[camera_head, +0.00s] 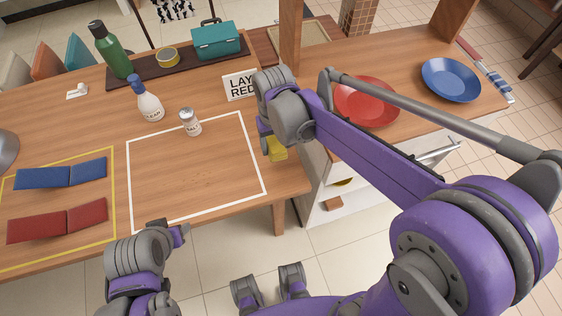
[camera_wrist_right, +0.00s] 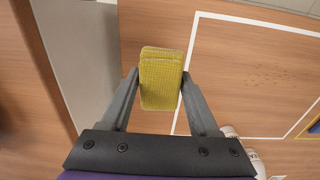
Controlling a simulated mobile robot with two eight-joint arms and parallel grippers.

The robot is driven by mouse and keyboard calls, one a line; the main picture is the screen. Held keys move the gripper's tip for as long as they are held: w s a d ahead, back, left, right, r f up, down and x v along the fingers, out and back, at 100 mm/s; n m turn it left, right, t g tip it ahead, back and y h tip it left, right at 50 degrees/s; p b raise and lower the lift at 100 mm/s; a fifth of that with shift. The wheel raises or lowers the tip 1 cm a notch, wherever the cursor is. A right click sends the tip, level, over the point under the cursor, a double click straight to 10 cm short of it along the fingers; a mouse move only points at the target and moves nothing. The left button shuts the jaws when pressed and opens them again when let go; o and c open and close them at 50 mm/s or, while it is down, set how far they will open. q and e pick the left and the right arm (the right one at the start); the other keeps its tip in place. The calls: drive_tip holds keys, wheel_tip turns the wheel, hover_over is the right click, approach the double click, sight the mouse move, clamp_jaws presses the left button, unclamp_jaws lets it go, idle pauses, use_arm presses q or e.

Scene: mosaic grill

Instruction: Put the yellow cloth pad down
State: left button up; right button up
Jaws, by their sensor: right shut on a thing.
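The yellow cloth pad (camera_wrist_right: 160,82) is pinched between the fingers of my right gripper (camera_wrist_right: 161,90) in the right wrist view. In the head view the pad (camera_head: 278,153) shows just below my right gripper (camera_head: 268,142), near the right edge of the wooden table (camera_head: 200,225). I cannot tell whether the pad touches the table. My left gripper (camera_head: 172,231) hangs at the table's front edge, and its fingers are not clear enough to tell open from shut.
A white-outlined square (camera_head: 132,185) holds a salt shaker (camera_head: 190,122) near its back edge. A soap bottle (camera_head: 149,104) stands behind. Blue (camera_head: 60,173) and red (camera_head: 57,221) cloths lie at left. A red plate (camera_head: 362,100) and blue plate (camera_head: 451,78) sit on the right counter.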

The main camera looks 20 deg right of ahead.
sight(276, 167)
wheel_tip(276, 167, down, 9)
drive_tip(key=shift+f+b, duration=0.1)
drive_tip(key=shift+b, duration=0.35)
